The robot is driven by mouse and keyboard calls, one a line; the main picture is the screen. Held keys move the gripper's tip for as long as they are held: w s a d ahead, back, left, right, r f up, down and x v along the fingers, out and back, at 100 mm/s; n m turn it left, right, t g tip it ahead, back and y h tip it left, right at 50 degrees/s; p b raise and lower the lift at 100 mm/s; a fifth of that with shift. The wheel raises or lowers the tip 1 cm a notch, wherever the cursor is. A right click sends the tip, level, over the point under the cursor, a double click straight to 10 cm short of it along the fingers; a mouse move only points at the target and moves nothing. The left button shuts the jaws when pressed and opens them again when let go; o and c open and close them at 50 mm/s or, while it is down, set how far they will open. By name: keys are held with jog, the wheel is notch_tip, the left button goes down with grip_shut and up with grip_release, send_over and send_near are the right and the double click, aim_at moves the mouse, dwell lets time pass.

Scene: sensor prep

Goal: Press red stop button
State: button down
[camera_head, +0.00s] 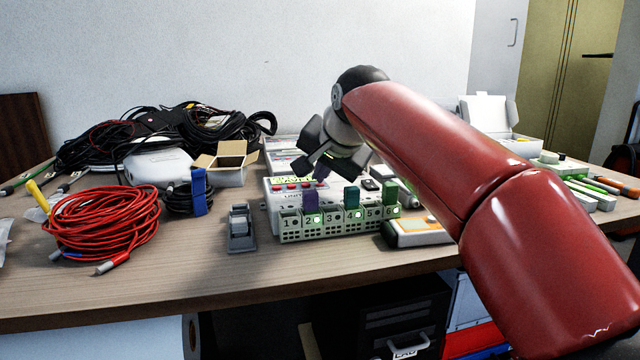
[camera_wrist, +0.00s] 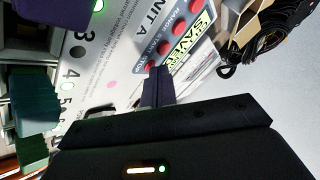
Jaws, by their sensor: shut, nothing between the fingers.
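The white control unit (camera_head: 273,207) stands on the table behind a green numbered terminal block (camera_head: 330,229). The fingertips overlap the end of the button row nearest me in the wrist view. I cannot tell whether they touch a button.
Purple and green plugs (camera_head: 353,197) stand up from the terminal block. A grey tape dispenser (camera_head: 241,232) and red cable coil (camera_head: 105,222) lie to the left. An open cardboard box (camera_head: 228,165) is behind. An orange and white meter (camera_head: 415,233) lies right of the block.

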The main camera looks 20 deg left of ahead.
aim_at(322, 187)
jog(key=shift+r+p, duration=0.75)
jog(key=shift+p, duration=0.15)
notch_tip(322, 187, up, 5)
jog(key=p, duration=0.5)
jog(key=shift+r, duration=0.1)
dwell(0.5)
